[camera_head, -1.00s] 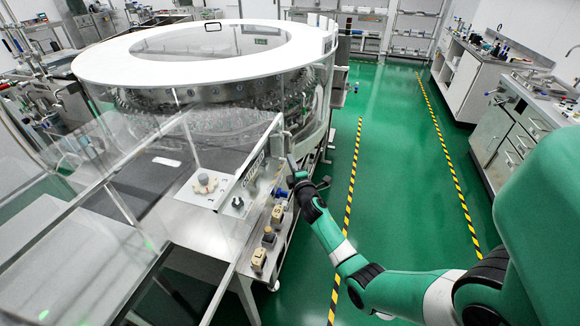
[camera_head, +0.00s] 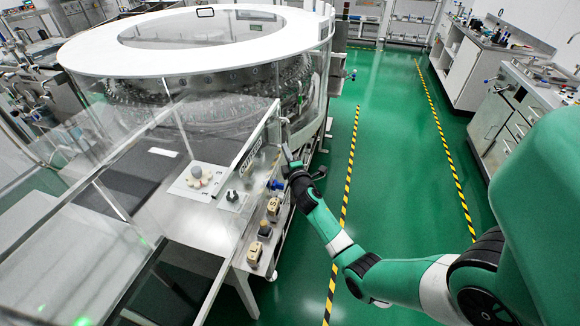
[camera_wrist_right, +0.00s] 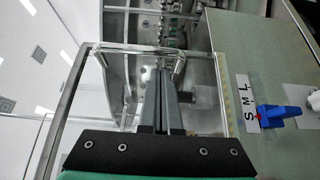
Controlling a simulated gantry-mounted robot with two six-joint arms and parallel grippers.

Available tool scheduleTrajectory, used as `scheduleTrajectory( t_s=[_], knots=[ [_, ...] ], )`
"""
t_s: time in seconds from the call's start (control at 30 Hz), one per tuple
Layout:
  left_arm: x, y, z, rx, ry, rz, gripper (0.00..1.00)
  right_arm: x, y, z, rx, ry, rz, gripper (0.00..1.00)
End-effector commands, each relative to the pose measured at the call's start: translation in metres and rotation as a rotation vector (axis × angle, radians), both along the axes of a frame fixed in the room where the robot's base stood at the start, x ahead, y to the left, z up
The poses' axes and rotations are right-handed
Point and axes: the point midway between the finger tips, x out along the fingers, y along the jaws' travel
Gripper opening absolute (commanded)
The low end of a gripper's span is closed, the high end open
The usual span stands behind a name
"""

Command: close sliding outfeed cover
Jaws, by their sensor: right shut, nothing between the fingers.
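The outfeed cover (camera_head: 263,131) is a clear panel with a metal edge and a label at the outfeed side of the round washer (camera_head: 290,35). My right gripper (camera_head: 287,153) is shut and empty, just right of the cover's edge. My left gripper is out of view.
The green floor (camera_head: 395,180) to the right is clear.

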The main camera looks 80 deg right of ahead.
Motion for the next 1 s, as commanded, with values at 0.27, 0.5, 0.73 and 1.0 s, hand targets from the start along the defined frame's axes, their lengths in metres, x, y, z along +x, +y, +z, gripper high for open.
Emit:
scheduleTrajectory(
  t_s=[0.27, 0.5, 0.73, 1.0],
  knots=[
    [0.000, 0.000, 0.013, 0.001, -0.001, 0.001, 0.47, -0.024, 0.063, 0.002, -0.001, 0.000, 0.006, 0.00],
    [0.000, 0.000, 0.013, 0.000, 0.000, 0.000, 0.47, -0.042, 0.096, 0.001, -0.004, -0.001, 0.006, 0.00],
    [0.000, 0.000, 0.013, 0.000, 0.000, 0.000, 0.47, -0.045, 0.100, 0.001, -0.004, -0.002, 0.006, 0.00],
    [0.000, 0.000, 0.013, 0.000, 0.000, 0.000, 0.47, -0.045, 0.100, 0.001, -0.004, -0.002, 0.006, 0.00]
  ],
)
